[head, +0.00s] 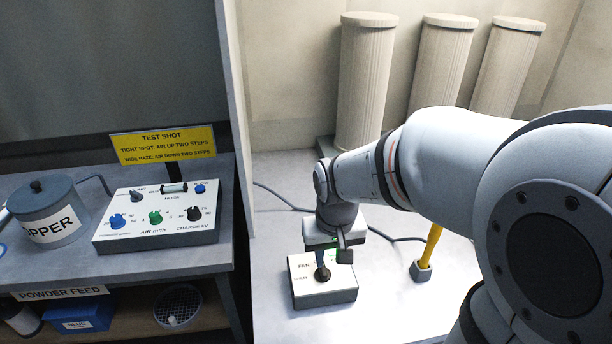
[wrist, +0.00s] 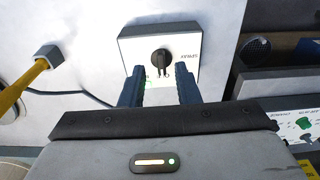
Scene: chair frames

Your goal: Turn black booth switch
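The black booth switch (wrist: 161,60) is a round dark knob on the pale top of a small grey control box (wrist: 189,46). In the wrist view the lettering beside it looks like "SPRAY". In the head view the box (head: 336,292) stands on the white bench, with "FAN" printed on it. My gripper (wrist: 159,70) is open, with one dark blue finger on each side of the knob in the wrist view. There are gaps between the fingers and the knob, and I cannot tell their height over it.
A yellow post (head: 428,248) stands on the bench right of the box, and a cable runs behind. Left of a partition (head: 238,110), another panel (head: 158,225) with several knobs sits beside a grey hopper (head: 50,217). The bench front is clear.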

